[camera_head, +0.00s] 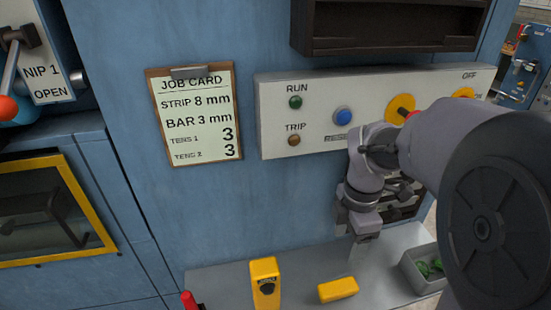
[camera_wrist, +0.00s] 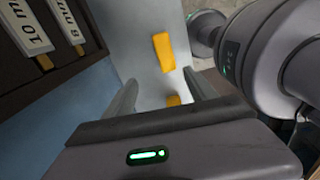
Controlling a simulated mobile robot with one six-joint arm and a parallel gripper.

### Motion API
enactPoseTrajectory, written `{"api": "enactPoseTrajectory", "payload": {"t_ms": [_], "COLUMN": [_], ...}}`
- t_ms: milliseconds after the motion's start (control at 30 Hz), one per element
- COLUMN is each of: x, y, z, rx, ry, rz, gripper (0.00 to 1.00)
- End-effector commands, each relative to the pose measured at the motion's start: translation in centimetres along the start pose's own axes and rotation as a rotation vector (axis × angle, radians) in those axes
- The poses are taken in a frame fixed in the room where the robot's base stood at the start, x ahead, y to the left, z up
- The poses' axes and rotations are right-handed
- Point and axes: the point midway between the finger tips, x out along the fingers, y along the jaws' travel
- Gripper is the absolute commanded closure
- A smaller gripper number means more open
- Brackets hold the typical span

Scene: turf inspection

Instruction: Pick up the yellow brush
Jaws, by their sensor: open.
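Two yellow things are on the grey ledge below the panel in the head view. One is a plain yellow block (camera_head: 338,290) lying flat. The other is a taller yellow piece (camera_head: 265,283) with a dark knob on its face. No bristles show on either, so I cannot tell for sure which is the brush. In the wrist view one yellow piece (camera_wrist: 164,52) lies beyond my fingers, and another (camera_wrist: 173,100) is partly hidden behind my gripper body. My gripper (camera_head: 364,240) is open and empty, above the ledge and apart from both; its fingers also show in the wrist view (camera_wrist: 160,78).
A grey bin (camera_head: 408,272) with green pieces stands at the ledge's right. A red-topped item (camera_head: 190,299) is at the lower left. The control panel (camera_head: 318,146) and job card (camera_head: 194,118) are behind. A dark rack (camera_head: 390,45) hangs above.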

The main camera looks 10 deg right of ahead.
Motion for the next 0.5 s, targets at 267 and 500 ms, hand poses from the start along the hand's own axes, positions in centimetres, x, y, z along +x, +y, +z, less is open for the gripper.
{"api": "enactPoseTrajectory", "payload": {"t_ms": [267, 500], "x": [6.9, 12.2], "y": [-0.1, -0.1], "z": [0.5, 0.5], "rx": [-0.062, -0.061], "ry": [0.000, 0.000], "rz": [-0.019, -0.016], "gripper": [0.35, 0.35]}}
